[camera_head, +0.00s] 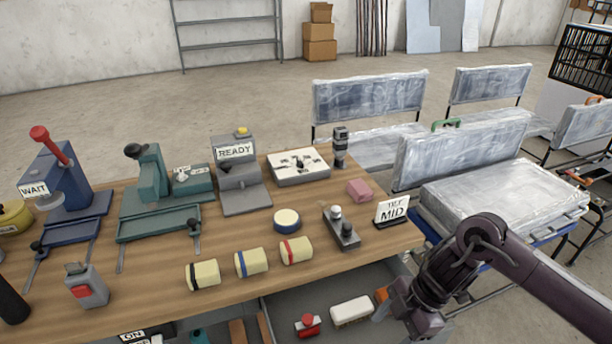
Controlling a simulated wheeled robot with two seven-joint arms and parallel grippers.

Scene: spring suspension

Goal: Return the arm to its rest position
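My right arm comes in from the right edge, bends at a dark joint and reaches down to the bottom of the view, beside the table's right front corner. The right gripper (408,309) is around the arm's lower end, low and in front of the table's edge. Its fingers are not clear, so I cannot tell whether it is open or shut, and I see nothing held in it. My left gripper is not in view.
The wooden table (340,265) holds a blue press (66,185), a teal machine (150,180), a READY stand (238,175), three banded cream cylinders and a MID sign (391,211). Wrapped seats (500,195) stand right, behind my arm.

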